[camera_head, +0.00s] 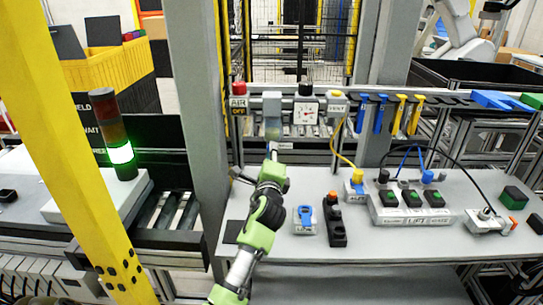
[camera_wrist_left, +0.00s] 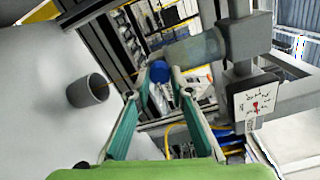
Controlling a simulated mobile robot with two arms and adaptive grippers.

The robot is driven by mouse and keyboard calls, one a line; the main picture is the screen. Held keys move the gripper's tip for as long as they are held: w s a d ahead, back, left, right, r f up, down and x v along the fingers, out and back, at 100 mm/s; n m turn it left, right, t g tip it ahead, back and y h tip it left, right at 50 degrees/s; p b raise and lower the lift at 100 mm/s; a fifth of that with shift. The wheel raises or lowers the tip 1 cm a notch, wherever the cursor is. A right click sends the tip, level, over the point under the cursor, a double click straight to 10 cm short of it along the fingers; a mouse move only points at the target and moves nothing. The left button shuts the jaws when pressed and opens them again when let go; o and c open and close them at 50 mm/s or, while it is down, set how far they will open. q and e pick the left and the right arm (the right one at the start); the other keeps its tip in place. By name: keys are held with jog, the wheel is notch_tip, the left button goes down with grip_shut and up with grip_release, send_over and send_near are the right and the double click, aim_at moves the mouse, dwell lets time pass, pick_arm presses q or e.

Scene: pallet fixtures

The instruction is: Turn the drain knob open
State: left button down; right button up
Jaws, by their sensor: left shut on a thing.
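The drain knob (camera_wrist_left: 160,72) is a small blue piece at the lower end of a translucent grey bowl (camera_wrist_left: 192,50) in the left wrist view. My left gripper (camera_wrist_left: 173,75) has its two fingertips closed around the blue knob. In the head view the bowl (camera_head: 272,128) hangs from the air unit on the rail, and my left gripper (camera_head: 271,150) reaches up to its underside. The knob itself is hidden or too small to tell there. I cannot tell how far the knob is turned. My right gripper is in neither view.
A pressure gauge (camera_head: 306,112) sits right of the bowl, and a red knob (camera_head: 239,88) with an AIR OFF label sits left. Several fixtures, including a button box (camera_head: 411,205), stand on the grey bench (camera_head: 385,247). A grey post (camera_head: 196,120) is close on the left.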

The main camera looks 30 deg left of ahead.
pick_arm(q)
jog(key=n+b, duration=0.1)
jog(key=n, duration=0.5)
jog(key=shift+n, duration=0.4)
dwell(0.3)
jog(key=c, duration=1.8)
grip_release()
jog(key=v, duration=1.2)
jog(key=shift+s+a, duration=0.1)
